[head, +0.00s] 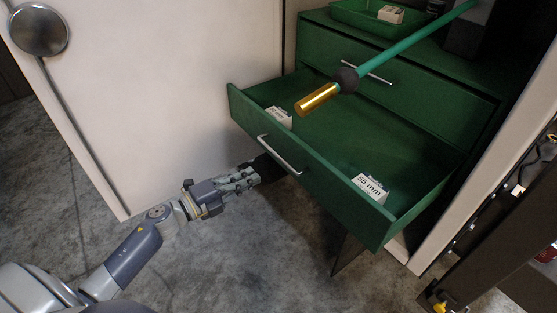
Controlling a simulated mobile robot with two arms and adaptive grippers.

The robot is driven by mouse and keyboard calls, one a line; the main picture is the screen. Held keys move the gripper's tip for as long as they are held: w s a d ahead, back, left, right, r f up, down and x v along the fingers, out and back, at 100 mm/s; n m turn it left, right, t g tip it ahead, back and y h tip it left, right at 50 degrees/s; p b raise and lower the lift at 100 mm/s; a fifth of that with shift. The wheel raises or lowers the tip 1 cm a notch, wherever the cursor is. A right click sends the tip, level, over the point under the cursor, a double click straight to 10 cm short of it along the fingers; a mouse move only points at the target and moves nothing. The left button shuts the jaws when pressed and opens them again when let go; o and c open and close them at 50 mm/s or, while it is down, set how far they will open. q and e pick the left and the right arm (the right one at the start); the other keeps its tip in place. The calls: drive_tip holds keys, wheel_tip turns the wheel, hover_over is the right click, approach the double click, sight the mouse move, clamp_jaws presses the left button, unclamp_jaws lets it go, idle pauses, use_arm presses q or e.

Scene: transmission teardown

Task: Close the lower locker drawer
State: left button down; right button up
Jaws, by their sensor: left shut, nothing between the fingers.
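The lower locker drawer (340,192) is green and pulled well out of its cabinet. Its silver bar handle (279,156) is on the front face, left of the middle. White labelled blocks lie inside, one reading "55 mm" (370,187) at the right front and one (279,117) at the left. My left gripper (272,168) is shut and empty, low in front of the drawer face. Its dark fingertips are just below and left of the handle; I cannot tell whether they touch the drawer. My right gripper is not in view.
The upper drawer (400,77) is shut. A green tray (375,18) sits on the cabinet top. A green rod with a yellow tip (318,99) crosses above the open drawer. A white locker door (170,90) stands open at left.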

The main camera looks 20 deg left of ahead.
sight(287, 158)
use_arm(q)
drive_tip(key=p+x, duration=0.2)
drive_tip(key=x, duration=0.6)
drive_tip(key=shift+w+d+r, duration=0.15)
drive_tip(key=shift+w, duration=0.1)
drive_tip(key=shift+p+x, duration=0.45)
drive_tip(key=shift+x, duration=0.35)
drive_tip(key=shift+w, duration=0.15)
